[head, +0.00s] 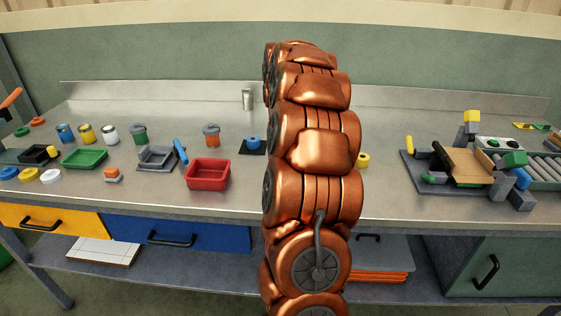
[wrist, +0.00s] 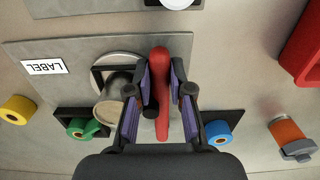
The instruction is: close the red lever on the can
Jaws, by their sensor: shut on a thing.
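In the wrist view the red lever (wrist: 162,115) stands upright between the two fingers of my gripper (wrist: 163,75). The fingers are shut on it, one on each side, with purple pads inward. Just left of the left finger is a grey metal can (wrist: 119,82), partly inside a black bracket (wrist: 98,80). A pale round disc shows behind it. A dark knob sits beside the lever. The lever's lower end is close to my gripper body. In the head view my arm covers the lever and the can.
A grey plate (wrist: 45,45) with a white label (wrist: 44,67) lies under the can. Around it are yellow (wrist: 17,110), green (wrist: 83,128) and blue (wrist: 218,132) rings and an orange can (wrist: 291,136). A red tray (head: 207,181) stands left of my arm; a fixture with rollers (head: 541,168) stands right.

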